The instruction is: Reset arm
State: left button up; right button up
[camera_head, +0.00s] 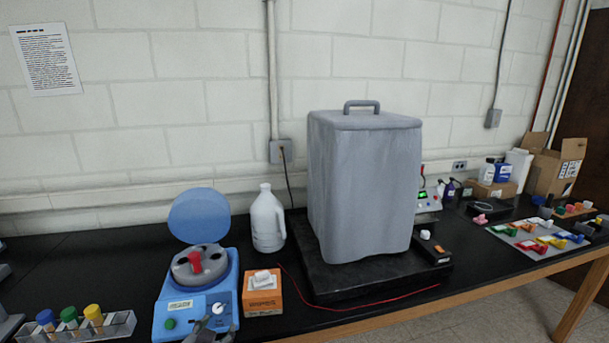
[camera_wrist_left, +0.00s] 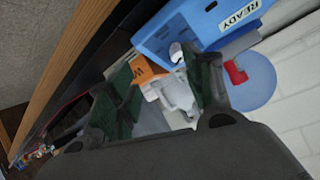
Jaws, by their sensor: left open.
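My left gripper (camera_head: 207,334) shows at the bottom edge of the head view, in front of the blue centrifuge (camera_head: 168,308). In the left wrist view its two dark green-padded fingers (camera_wrist_left: 163,90) stand apart, with nothing held between them. The centrifuge's round lid (camera_head: 199,216) is raised, and a red-capped tube (camera_head: 195,262) sits in its grey rotor (camera_head: 212,268). In the left wrist view the centrifuge's blue body (camera_wrist_left: 190,25) bears a READY label, and the red cap (camera_wrist_left: 235,72) shows against the lid (camera_wrist_left: 258,88). My right gripper is not in view.
A clear rack (camera_head: 122,322) with blue, green and yellow caps stands left. An orange box (camera_head: 262,300), white jug (camera_head: 267,220) and large grey cover (camera_head: 365,185) on a black base stand right. Colored parts lie on a mat (camera_head: 520,231). Bare black tabletop (camera_head: 85,265) shows back left.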

pick_arm(q)
jog(key=s+f+n+g+h, duration=0.1)
jog(key=s+f+g, duration=0.4)
jog(key=s, duration=0.4)
jog(key=s+f+g, duration=0.3)
jog(key=s+f, duration=0.3)
jog(key=s, duration=0.3)
notch_tip(320, 180, down, 33)
jog(key=s+g, duration=0.2)
jog(key=s, duration=0.1)
jog(key=s+a+f, duration=0.2)
jog(key=s+f, duration=0.8)
jog(key=s, duration=0.1)
jog(key=s+a+f, duration=0.2)
jog(key=s+f, duration=0.8)
jog(key=s, duration=0.1)
jog(key=shift+a+f+g, duration=0.15)
jog(key=shift+a+g, duration=0.1)
jog(key=shift+g, duration=0.15)
jog(key=shift+s, duration=0.1)
